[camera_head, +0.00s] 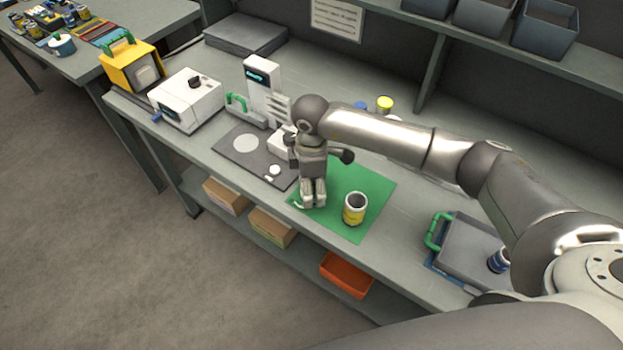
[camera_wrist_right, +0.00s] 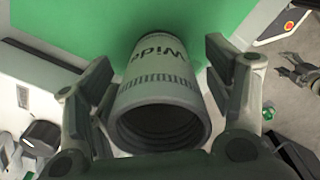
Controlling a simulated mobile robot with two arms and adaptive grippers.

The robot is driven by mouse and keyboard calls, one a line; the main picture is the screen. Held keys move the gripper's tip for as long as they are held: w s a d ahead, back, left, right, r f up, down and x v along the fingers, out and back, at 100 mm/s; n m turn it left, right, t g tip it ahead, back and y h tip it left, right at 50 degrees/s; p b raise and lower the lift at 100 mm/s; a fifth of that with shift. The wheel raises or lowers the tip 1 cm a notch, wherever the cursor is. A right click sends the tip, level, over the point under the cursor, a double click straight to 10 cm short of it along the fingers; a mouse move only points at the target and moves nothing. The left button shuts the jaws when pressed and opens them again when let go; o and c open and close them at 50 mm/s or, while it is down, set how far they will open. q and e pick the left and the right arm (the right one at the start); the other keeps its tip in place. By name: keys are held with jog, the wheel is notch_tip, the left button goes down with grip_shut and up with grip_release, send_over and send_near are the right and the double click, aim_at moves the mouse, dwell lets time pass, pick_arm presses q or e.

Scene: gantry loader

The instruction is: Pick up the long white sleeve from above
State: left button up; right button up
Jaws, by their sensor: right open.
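In the right wrist view, a pale hollow sleeve (camera_wrist_right: 158,85) with dark "Wide" lettering and a ring of short marks stands over green, its open end facing the camera. The two fingers of my right gripper (camera_wrist_right: 165,105) are spread on either side of it, with a visible gap on the right. In the head view, my right gripper (camera_head: 313,190) points down over the left part of the green mat (camera_head: 375,190). It hides most of what is between its fingers, so I cannot make out the sleeve there. My left gripper is not in view.
A hollow yellow-and-white can (camera_head: 354,209) stands on the mat, just right of the gripper. A dark plate (camera_head: 235,155) and a white upright device (camera_head: 262,78) are to the left.

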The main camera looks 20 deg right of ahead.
jog(key=shift+f, duration=0.25)
jog(key=c, duration=1.4)
jog(key=shift+w+r, duration=0.1)
jog(key=shift+c, duration=0.5)
jog(key=shift+r, duration=0.1)
